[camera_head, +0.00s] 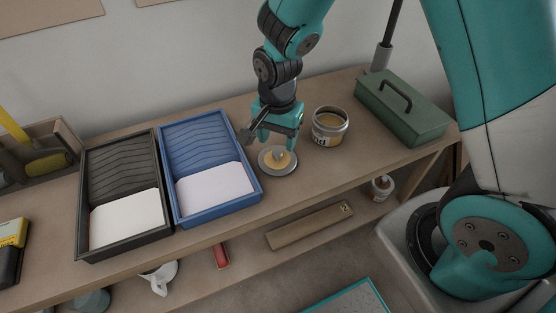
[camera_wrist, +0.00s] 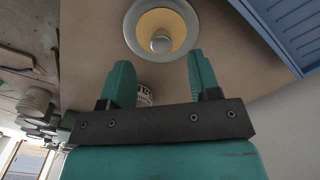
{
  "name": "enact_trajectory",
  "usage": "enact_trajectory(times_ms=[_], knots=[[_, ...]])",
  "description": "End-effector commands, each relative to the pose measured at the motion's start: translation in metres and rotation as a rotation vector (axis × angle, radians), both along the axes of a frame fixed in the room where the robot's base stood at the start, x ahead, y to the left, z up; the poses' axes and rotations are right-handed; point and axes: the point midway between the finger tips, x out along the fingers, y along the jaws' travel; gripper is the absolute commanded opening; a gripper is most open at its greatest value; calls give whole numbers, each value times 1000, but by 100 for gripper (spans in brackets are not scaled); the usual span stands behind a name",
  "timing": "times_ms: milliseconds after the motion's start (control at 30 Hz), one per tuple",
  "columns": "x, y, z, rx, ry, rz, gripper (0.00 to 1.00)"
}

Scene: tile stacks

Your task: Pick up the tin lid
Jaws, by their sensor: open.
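The tin lid (camera_head: 280,173) lies on the bench top, a round grey disc with a yellowish centre and a small pale knob. It stands just right of the blue tray. In the wrist view the tin lid (camera_wrist: 161,18) is whole at the top middle, ahead of the fingertips. My gripper (camera_head: 279,145) is above the lid, pointing down, with its fingers apart and nothing between them. In the wrist view my gripper (camera_wrist: 159,65) shows two teal fingers, spread to either side of the lid's knob. The head view does not clearly show the gap between fingertips and lid.
An open tin (camera_head: 330,126) stands close right of my gripper. A green toolbox (camera_head: 405,115) is farther right. A blue tray (camera_head: 197,140) and a black tray (camera_head: 120,165) holding white sheets lie left. A wooden block (camera_head: 305,228) lies on the lower shelf.

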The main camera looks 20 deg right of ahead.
Motion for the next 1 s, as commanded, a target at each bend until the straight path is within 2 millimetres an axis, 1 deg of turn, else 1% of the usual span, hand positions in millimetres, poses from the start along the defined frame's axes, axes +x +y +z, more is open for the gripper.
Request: enact_trajectory(times_ms=[67, 300, 400, 667, 700, 767, 800, 867, 900, 933, 1000], knots=[[0, 0, -5, 0, 1, 1, 57], [1, 0, -41, -1, 5, 1, 57], [1, 1, -50, 0, 3, 0, 57], [2, 1, -53, 1, 1, 0, 57], [2, 1, -53, 1, 1, 0, 52], [2, 1, -53, 1, 1, 0, 38], [2, 1, -53, 1, 1, 0, 29], [2, 1, -53, 1, 1, 0, 15], [1, 1, -53, 1, 1, 0, 6], [2, 1, -53, 1, 1, 0, 4], [2, 1, -53, 1, 1, 0, 3]])
